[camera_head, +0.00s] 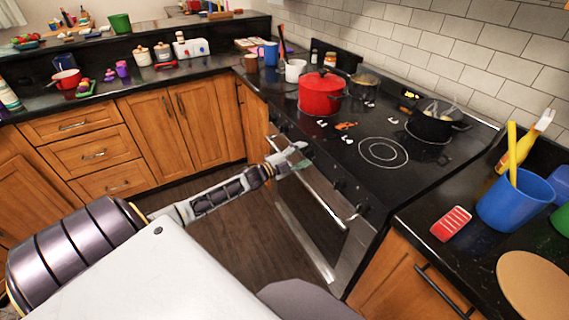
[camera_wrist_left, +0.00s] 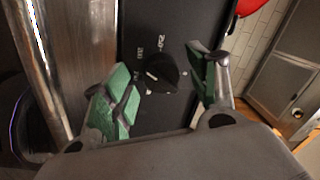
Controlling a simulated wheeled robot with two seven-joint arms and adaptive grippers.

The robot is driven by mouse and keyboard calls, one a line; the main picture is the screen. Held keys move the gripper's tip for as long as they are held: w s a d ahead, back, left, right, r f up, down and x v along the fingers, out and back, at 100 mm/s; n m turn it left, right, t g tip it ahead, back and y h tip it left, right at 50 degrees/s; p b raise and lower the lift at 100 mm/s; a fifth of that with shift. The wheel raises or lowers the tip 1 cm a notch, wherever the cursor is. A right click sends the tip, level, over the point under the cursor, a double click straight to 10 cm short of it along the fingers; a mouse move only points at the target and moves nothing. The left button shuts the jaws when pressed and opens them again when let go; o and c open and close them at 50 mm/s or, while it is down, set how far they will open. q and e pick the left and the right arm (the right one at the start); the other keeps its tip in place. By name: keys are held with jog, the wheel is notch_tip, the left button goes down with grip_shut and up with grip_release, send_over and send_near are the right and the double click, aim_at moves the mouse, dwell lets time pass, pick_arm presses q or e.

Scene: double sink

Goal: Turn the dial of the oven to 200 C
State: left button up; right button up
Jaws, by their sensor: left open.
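The oven (camera_head: 312,215) stands under the black stovetop, with a steel front and a long handle bar. Several dark knobs (camera_head: 338,184) sit along its front edge. My left gripper (camera_head: 299,157) is in front of the oven's upper front, near the far end. In the left wrist view my gripper (camera_wrist_left: 163,85) has its green-padded fingers apart, and a round black dial (camera_wrist_left: 161,72) shows between and beyond them on a dark panel with white marks. The dial's setting is too small to read. I cannot tell whether the fingers touch it. My right gripper is not in view.
A steel handle bar (camera_wrist_left: 52,60) is close on the left in the wrist view. A red pot (camera_head: 321,93) and a black pot (camera_head: 436,125) stand on the stovetop. A blue cup (camera_head: 515,203) stands on the right counter. The floor before the oven is clear.

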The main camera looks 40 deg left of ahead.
pick_arm(q)
jog(key=v, duration=1.1)
jog(key=shift+s, duration=0.3)
dwell(0.5)
jog(key=shift+a+f, duration=0.1)
jog(key=shift+s, duration=0.1)
dwell(0.6)
